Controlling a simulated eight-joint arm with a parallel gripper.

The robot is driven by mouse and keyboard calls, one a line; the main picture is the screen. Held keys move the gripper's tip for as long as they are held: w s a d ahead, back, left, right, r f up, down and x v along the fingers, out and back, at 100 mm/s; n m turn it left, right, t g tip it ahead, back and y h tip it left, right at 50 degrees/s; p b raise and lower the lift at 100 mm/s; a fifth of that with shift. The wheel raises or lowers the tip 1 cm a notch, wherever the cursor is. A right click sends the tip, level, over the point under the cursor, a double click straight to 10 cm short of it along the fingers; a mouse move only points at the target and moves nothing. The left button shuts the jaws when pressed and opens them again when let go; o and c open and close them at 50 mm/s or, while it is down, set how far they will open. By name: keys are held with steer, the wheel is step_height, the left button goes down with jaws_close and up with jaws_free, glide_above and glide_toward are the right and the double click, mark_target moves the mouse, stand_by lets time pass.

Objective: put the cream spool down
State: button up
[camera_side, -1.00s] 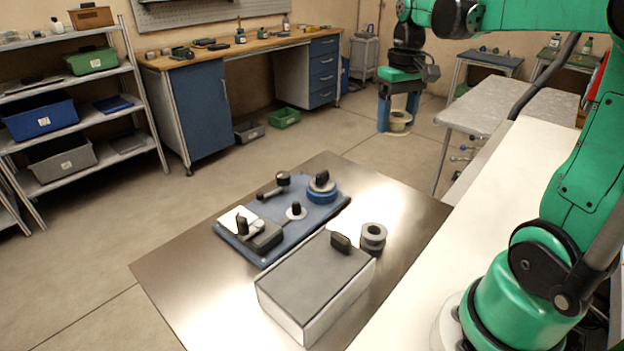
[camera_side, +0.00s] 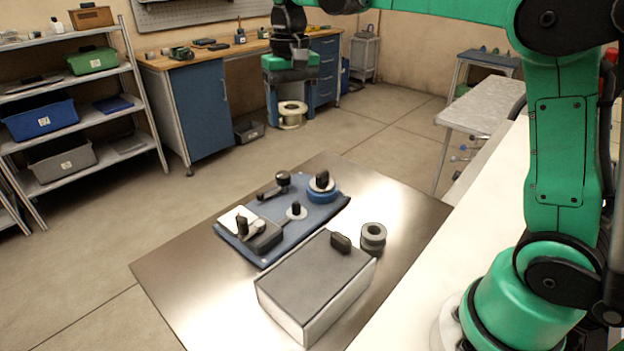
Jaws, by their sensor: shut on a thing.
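The cream spool (camera_side: 291,122) is a pale reel with a round hole. The spool hangs in the air beyond the far edge of the metal table (camera_side: 185,268), in front of the blue workbench in the picture. It looks roughly level. The exact contact of the fingers is too small to see.
A grey spool (camera_side: 373,237) stands beside a grey-topped box (camera_side: 310,280). The table's left side is bare.

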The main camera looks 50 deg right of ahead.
mark_target(296, 202)
step_height(296, 202, down, 15)
steer(key=shift+f, duration=0.15)
steer(key=shift+f, duration=0.4)
steer(key=shift+f, duration=0.2)
steer(key=o, duration=1.2)
step_height(296, 202, up, 12)
steer(key=s+a+n+t, duration=0.1)
steer(key=s+t, duration=0.1)
steer(key=s, duration=0.2)
steer(key=s+f+n+t, duration=0.1)
steer(key=s+n+t, duration=0.1)
steer(key=s, duration=0.2)
steer(key=s+a+f+n+t, duration=0.1)
steer(key=s+t, duration=0.2)
steer(key=shift+s+a+n, duration=0.3)
steer(key=shift+s+a, duration=0.05)
steer(key=shift+s, duration=0.05)
